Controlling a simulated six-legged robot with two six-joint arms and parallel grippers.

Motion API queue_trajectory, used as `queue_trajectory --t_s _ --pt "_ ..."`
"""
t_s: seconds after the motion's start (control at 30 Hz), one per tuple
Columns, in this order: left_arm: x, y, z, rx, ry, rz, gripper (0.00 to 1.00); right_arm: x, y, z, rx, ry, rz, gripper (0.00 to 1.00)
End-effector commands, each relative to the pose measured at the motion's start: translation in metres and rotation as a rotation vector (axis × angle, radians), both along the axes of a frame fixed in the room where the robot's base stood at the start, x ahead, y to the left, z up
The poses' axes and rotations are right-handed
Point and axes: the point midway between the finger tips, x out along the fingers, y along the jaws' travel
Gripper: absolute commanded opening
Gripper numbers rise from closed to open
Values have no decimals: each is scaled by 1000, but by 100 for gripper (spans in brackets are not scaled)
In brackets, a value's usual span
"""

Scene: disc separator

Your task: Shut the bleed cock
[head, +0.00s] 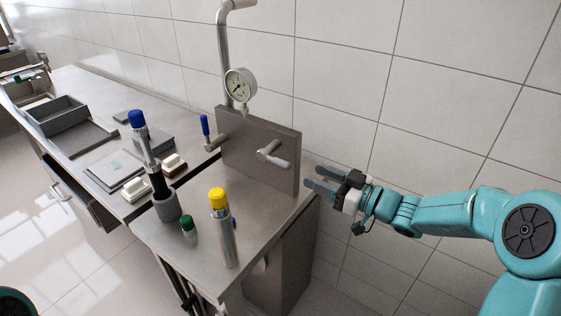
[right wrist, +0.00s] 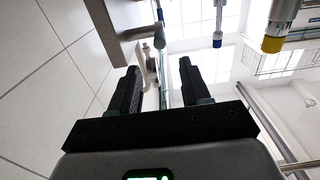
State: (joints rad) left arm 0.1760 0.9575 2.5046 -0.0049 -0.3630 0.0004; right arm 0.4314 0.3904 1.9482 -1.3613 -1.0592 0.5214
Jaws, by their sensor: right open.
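A steel panel (head: 258,150) stands upright on the bench and carries two lever cocks. I cannot tell by a label which is the bleed cock. My right gripper (head: 314,180) is open and empty, right of the panel's edge and apart from both levers. My left gripper is out of view.
A pressure gauge (head: 240,85) sits on the pipe above the panel. A tiled wall (head: 350,110) is behind.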

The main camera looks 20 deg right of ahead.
Motion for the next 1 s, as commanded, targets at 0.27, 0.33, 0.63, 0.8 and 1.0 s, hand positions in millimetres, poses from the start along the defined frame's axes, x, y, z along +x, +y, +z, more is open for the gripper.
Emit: queue_trajectory --t_s 0.27,0.33,0.63,0.8,1.0 --pt "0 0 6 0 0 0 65 53 43 1 1 0 7 47" --pt "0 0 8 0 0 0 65 63 51 1 1 1 7 47" --pt "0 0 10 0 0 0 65 88 69 0 1 1 4 47" --pt "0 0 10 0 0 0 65 90 70 0 0 1 3 47" --pt "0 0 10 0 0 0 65 89 70 0 1 1 4 18"
